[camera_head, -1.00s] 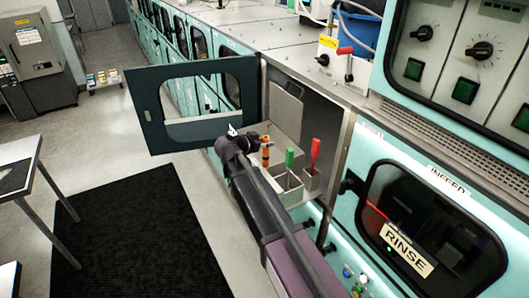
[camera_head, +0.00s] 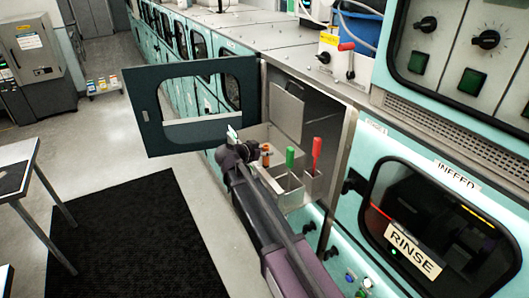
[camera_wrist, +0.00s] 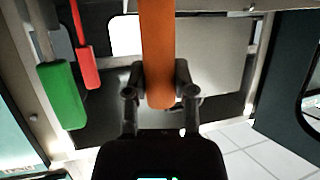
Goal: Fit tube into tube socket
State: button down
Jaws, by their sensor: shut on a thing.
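An orange tube (camera_wrist: 158,50) is between the two fingers of my gripper (camera_wrist: 160,85) in the wrist view. Its near end shows at the fingers and its far end is cut off by the frame. In the head view a short part of the orange tube (camera_head: 266,154) shows beside my gripper (camera_head: 258,154), at the open cabinet. A green tube (camera_head: 290,158) and a red tube (camera_head: 316,150) stand upright in metal holders (camera_head: 312,181) to its right. I cannot tell whether the orange tube's far end is in a socket.
The cabinet door (camera_head: 142,112) stands open to the left of my gripper. A metal post (camera_head: 340,150) and the rinse window (camera_head: 420,225) lie to the right. A black mat (camera_head: 130,245) covers the floor at lower left.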

jog(key=shift+f, duration=0.2)
jog(key=shift+c, duration=2.2)
grip_release()
jog(key=p+v, duration=0.5)
jog(key=v, duration=0.9)
jog(key=shift+d, duration=0.1)
